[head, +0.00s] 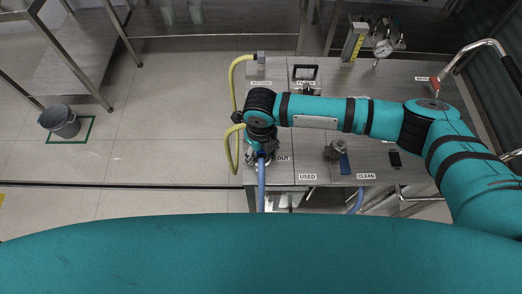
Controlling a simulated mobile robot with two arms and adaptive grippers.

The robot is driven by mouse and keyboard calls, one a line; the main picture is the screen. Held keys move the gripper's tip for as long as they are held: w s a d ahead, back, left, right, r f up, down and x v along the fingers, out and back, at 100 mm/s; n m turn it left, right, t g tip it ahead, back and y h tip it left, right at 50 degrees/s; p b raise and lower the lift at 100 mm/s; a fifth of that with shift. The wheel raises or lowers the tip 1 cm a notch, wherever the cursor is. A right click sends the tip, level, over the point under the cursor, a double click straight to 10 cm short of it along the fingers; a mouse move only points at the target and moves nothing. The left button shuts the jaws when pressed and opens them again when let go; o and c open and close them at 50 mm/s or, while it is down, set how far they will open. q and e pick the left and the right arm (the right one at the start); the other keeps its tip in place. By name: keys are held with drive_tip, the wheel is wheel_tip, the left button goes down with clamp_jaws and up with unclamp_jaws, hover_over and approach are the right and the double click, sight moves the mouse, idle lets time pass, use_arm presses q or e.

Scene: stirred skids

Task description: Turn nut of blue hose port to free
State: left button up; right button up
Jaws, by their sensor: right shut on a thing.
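My right arm reaches in from the right, and its wrist hangs over the left edge of the steel cart. My right gripper (262,153) points down and is shut on the nut at the top end of the blue hose, beside the OUT label; the nut itself is mostly hidden under the gripper and wrist. The blue hose (261,186) runs from there toward the front, over the cart edge. A yellow hose (233,85) loops off the cart's left side and passes close by my wrist. My left gripper is not in view.
The steel cart top (310,160) carries a grey metal fitting (338,149), a blue piece (345,165) and a black item (394,158) at the right. A pressure gauge (383,48) stands at the back. A grey bucket (60,121) is on the floor at left; the floor between is clear.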

drive_tip(key=shift+r+n, duration=0.1)
drive_tip(key=shift+n, duration=0.2)
drive_tip(key=o, duration=1.2)
wheel_tip(320, 180, up, 12)
drive_tip(key=shift+f, duration=0.1)
